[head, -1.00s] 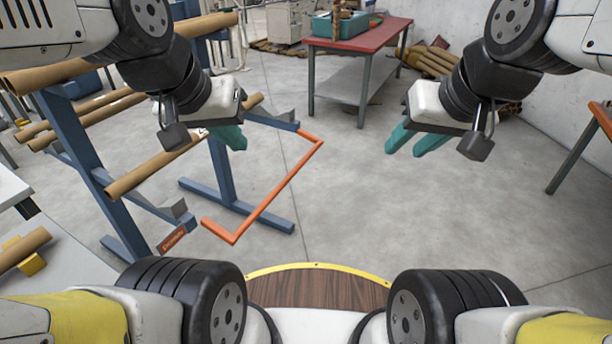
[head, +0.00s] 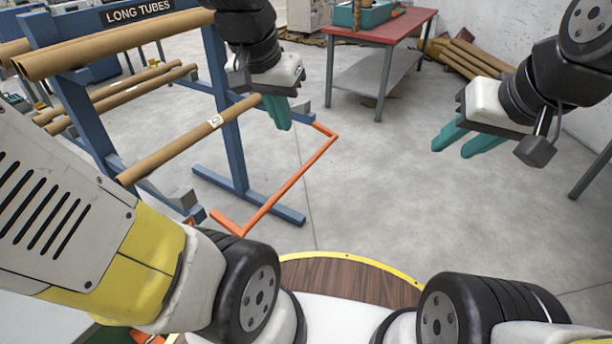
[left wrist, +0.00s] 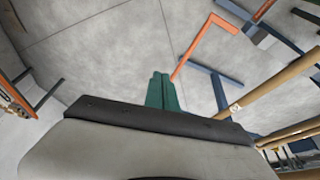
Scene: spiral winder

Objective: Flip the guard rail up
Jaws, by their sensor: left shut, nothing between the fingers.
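The guard rail (head: 290,183) is an orange U-shaped bar on the tube rack. It hangs out low in front of the rack, over the floor. In the left wrist view the rail (left wrist: 194,48) runs down to beside the teal fingertips, and its lower end is hidden. My left gripper (head: 279,114) is shut and empty, pointing down, up and left of the rail's far corner in the head view. I see no contact, but depth is hard to judge. My right gripper (head: 466,144) is open and empty, well to the right of the rail.
The blue rack (head: 228,110) bears long cardboard tubes (head: 175,150), one passing close to my left gripper. A red-topped table (head: 385,28) stands at the back, with more tubes (head: 475,58) to its right. The floor right of the rail is clear.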

